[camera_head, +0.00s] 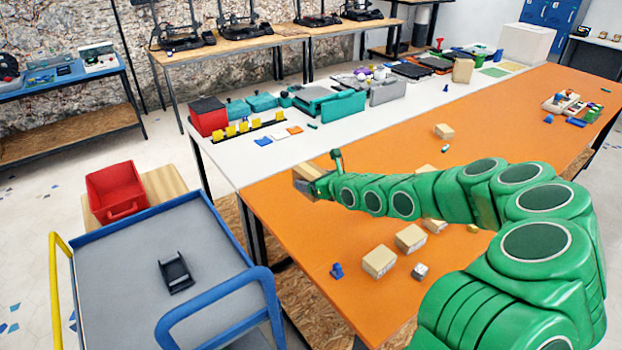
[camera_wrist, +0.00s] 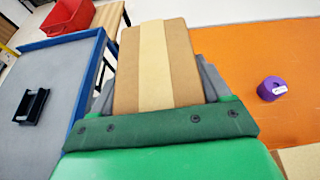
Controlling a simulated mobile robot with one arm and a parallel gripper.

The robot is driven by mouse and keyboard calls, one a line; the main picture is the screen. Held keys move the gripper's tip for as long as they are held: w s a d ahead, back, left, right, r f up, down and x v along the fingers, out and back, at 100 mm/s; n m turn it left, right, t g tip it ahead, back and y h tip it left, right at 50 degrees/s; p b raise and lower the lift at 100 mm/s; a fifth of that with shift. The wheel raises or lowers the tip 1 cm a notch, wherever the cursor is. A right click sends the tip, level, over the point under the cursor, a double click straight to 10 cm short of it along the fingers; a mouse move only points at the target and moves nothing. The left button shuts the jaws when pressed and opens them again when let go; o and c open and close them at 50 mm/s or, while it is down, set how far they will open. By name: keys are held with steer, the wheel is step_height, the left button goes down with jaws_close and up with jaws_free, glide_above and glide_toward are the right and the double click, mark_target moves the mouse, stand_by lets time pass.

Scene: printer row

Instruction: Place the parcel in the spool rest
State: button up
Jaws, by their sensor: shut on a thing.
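A brown cardboard parcel with a paler tape stripe (camera_wrist: 154,68) is held in my gripper (camera_wrist: 158,95), with a grey finger on each side of it. In the head view the parcel (camera_head: 308,173) shows at the end of my green arm, above the left edge of the orange table. The spool rest (camera_head: 175,272), a small black cradle with raised ends, stands on the grey top of the blue-railed cart, to the left of my gripper. It also shows at the left of the wrist view (camera_wrist: 32,106). It looks empty. My fingertips are partly hidden in the head view.
The cart (camera_head: 215,250) has blue rails and a yellow handle. A red bin (camera_head: 117,190) stands behind it. The orange table (camera_head: 290,235) bears several other boxes (camera_head: 380,261) and a blue figure (camera_head: 337,270). A purple spool (camera_wrist: 271,88) lies on the orange surface.

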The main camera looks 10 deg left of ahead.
steer(key=shift+s+d+r, duration=0.2)
steer(key=shift+s+r, duration=0.1)
steer(key=shift+s, duration=0.3)
steer(key=shift+s+d+r, duration=0.2)
steer(key=shift+s+r, duration=0.05)
steer(key=shift+s, duration=0.35)
